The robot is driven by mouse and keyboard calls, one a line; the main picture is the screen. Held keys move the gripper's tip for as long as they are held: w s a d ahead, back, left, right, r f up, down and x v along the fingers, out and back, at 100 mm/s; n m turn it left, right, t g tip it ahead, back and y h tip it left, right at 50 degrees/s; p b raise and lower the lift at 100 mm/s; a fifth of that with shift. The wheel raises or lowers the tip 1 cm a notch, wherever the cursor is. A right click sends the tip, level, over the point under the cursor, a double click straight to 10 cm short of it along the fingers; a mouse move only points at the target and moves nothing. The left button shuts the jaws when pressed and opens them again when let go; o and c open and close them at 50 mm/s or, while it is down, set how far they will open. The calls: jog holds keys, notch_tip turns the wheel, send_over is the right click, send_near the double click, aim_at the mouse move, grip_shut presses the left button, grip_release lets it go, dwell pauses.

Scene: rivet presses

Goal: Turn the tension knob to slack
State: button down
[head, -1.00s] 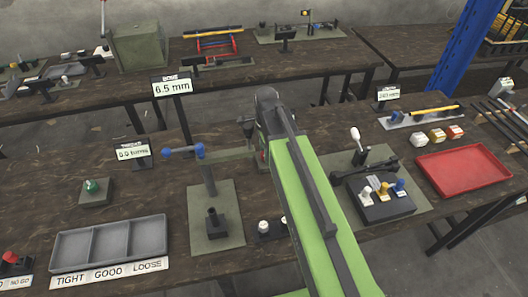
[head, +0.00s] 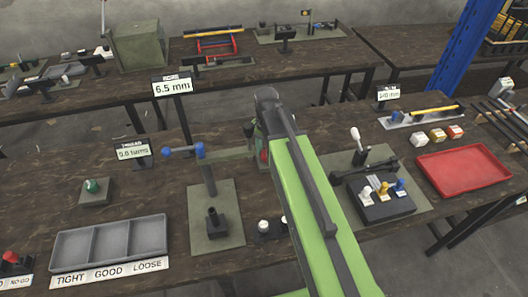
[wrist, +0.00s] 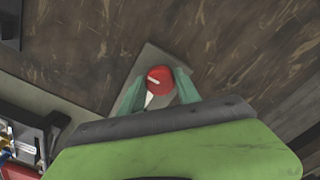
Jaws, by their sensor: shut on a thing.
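The red round knob (wrist: 160,76) sits on a grey plate (wrist: 150,56) in the wrist view and has a white pointer line across its top. A white mark (wrist: 149,98) lies on the plate just below the knob. My gripper (wrist: 159,88) has its two green fingers on either side of the knob, shut on it. In the head view my green arm hides most of the knob; only a small red patch (head: 264,155) shows beside it.
A grey three-part tray (head: 110,243) is front left. A block with coloured levers (head: 380,205) and a red tray (head: 462,169) stand right.

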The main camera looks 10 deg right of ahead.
aim_at(266, 153)
jog(key=shift+d, duration=0.1)
dwell(0.4)
jog(key=c, duration=0.9)
grip_release()
jog(key=shift+w, duration=0.1)
jog(key=shift+o, duration=0.2)
jog(key=shift+r+p, duration=0.35)
jog(key=shift+p, duration=0.05)
notch_tip(266, 153, up, 17)
jog(key=p, duration=1.6)
jog(key=shift+f+p, duration=0.15)
jog(key=shift+p, duration=0.2)
